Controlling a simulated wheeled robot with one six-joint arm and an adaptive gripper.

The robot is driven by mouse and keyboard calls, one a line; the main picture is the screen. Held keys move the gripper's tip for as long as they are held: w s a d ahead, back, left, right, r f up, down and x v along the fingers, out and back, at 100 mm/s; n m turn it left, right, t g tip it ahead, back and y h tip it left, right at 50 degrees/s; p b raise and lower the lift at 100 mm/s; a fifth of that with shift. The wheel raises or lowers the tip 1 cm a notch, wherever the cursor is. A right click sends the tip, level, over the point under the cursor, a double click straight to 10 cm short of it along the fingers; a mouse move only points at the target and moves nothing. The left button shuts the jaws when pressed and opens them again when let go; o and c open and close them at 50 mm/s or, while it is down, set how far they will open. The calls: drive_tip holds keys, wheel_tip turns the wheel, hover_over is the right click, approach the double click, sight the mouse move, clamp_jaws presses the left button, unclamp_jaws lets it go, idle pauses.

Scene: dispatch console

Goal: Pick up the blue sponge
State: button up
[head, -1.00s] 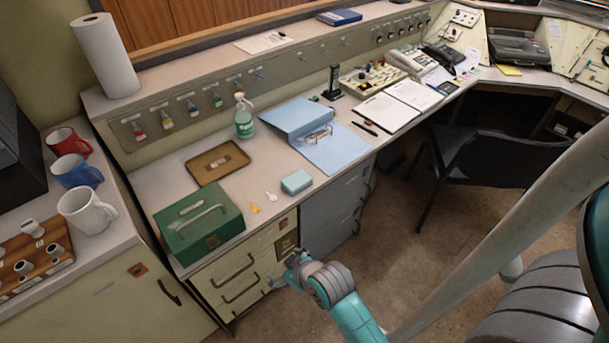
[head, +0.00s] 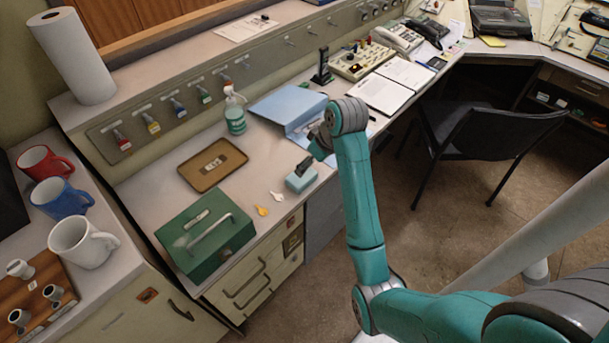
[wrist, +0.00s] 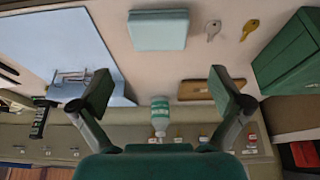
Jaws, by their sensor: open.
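The blue sponge (head: 300,182) is a small pale blue block lying flat near the front edge of the counter. In the wrist view the sponge (wrist: 158,30) lies at the top, between the fingers from side to side but beyond their tips. My gripper (head: 306,164) is over the sponge's back part in the head view, and only one dark finger shows clearly there. In the wrist view my gripper (wrist: 164,88) is open with two dark green fingers wide apart and nothing between them. Its height above the sponge is hard to judge.
A silver key (head: 277,196) and a yellow key (head: 261,210) lie left of the sponge. Bare counter surrounds the sponge closely.

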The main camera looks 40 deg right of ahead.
drive_tip(key=x, duration=1)
drive_tip(key=shift+d+f, duration=0.15)
drive_tip(key=shift+f, duration=0.15)
drive_tip(key=c, duration=0.7)
drive_tip(key=shift+r, duration=0.15)
wheel_tip(320, 180, up, 10)
drive_tip(key=shift+f, duration=0.1)
